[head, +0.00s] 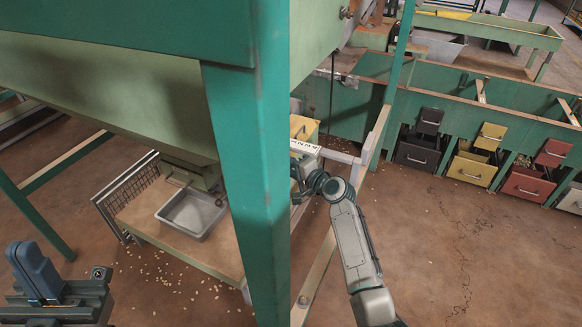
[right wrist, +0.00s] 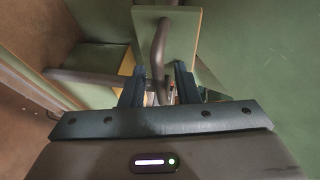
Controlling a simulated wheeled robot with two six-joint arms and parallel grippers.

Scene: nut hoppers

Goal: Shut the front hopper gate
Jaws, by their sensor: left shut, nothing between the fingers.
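The green hopper (head: 120,95) fills the upper left of the head view, with a small green gate (head: 192,168) and thin bar handle (head: 178,181) at its lower end. A grey metal tray (head: 192,212) sits under it on a wooden shelf. My left gripper (head: 35,272) is shut and empty at the lower left, apart from the hopper. My right arm reaches behind the green post, which hides the fingers in the head view. In the right wrist view my right gripper (right wrist: 158,88) has its fingers apart, with a dark bent bar (right wrist: 158,45) showing between them; contact is unclear.
A green post (head: 240,180) stands between the tray and my right arm. A wire mesh panel (head: 128,192) leans left of the tray. Nuts lie scattered on the floor. Bins with coloured fronts (head: 470,168) line the right; the brown floor between is clear.

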